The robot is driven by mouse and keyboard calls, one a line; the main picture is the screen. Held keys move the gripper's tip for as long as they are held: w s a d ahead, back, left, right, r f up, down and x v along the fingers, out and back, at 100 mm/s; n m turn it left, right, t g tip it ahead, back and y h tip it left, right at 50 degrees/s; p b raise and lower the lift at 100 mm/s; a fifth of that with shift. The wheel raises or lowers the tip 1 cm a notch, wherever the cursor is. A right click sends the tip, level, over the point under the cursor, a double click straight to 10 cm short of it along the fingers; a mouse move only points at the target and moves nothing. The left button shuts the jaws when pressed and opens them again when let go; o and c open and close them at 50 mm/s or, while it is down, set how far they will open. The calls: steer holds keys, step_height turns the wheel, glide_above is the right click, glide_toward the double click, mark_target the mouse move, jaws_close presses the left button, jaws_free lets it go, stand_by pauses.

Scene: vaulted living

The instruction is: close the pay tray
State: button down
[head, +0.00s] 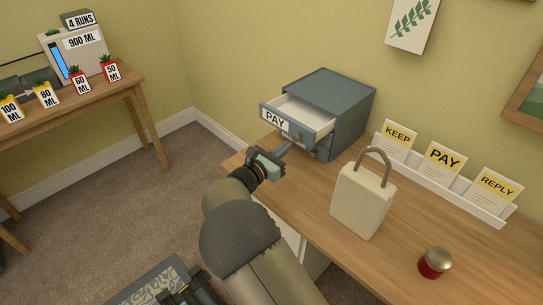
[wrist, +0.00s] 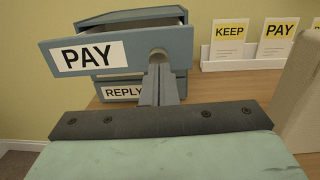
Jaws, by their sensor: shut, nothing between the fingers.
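The pay tray (head: 293,120) is the upper drawer of a blue-grey cabinet (head: 347,107) and stands pulled well out. Its front carries a white PAY label and a round knob, which shows in the wrist view (wrist: 158,55). My gripper (head: 287,148) is shut and empty. In the wrist view its fingertips (wrist: 158,70) are just below the knob, in front of the drawer's right part; I cannot tell whether they touch. A lower drawer (wrist: 125,94) labelled REPLY sits below, partly hidden by my fingers.
A cream padlock-shaped block (head: 362,199) stands on the desk (head: 300,205) right of my arm. Behind it, a white rack (head: 440,185) holds KEEP, PAY and REPLY cards. A red jar (head: 434,263) is at the front right. A side table (head: 80,105) with labelled pots stands far left.

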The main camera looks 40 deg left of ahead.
steer(key=shift+w, duration=0.95)
steer(key=w+b, duration=0.1)
steer(key=w, duration=0.2)
steer(key=w+b, duration=0.1)
steer(key=w, duration=0.2)
steer(key=w+d+b, duration=0.1)
steer(key=w, duration=0.3)
steer(key=shift+f, duration=0.1)
steer(key=shift+w, duration=0.4)
steer(key=shift+w+d+r, duration=0.1)
steer(key=shift+r, duration=0.25)
